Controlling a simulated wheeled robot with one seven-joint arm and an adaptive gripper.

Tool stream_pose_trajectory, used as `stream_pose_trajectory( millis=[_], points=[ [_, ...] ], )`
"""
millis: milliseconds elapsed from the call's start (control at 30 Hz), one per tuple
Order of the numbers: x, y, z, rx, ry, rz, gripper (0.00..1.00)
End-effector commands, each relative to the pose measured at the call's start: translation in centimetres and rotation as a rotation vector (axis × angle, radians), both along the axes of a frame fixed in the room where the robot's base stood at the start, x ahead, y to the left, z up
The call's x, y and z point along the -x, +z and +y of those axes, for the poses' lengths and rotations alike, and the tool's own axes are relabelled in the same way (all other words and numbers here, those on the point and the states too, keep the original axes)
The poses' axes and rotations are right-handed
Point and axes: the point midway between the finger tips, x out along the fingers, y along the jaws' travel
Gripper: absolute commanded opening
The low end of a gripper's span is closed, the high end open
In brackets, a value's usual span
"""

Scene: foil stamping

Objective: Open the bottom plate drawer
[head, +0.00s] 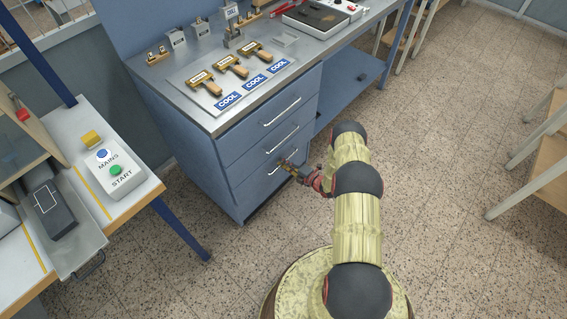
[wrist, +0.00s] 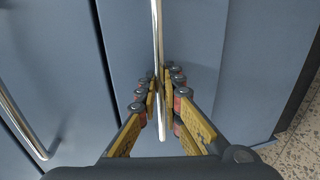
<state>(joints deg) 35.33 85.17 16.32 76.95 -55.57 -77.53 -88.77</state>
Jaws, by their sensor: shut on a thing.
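The blue cabinet under the bench has a stack of three drawers with metal bar handles. The bottom drawer (head: 258,183) looks flush with the cabinet front. My gripper (head: 286,166) is at its handle. In the wrist view my gripper (wrist: 161,88) has its yellow fingers closed on either side of the bottom drawer handle (wrist: 156,35), a slim bright bar. The bottom drawer front (wrist: 200,50) fills the middle of that view. The middle drawer handle (wrist: 22,122) shows at its left. The inside of the drawer is hidden.
Above, the bench top (head: 222,119) holds several stamps and blue COOL labels. At left stands a table with a control box (head: 110,166) marked MAINS and START. The speckled floor (head: 440,150) is clear in front of the drawers and to the right.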

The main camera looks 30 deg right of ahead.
Motion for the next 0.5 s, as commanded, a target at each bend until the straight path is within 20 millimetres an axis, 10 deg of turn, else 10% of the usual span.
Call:
stream_pose_trajectory(
  millis=[500],
  points=[
    [8.4,0.0,-3.3,-0.001,-0.009,0.004,0.00]
  ],
)
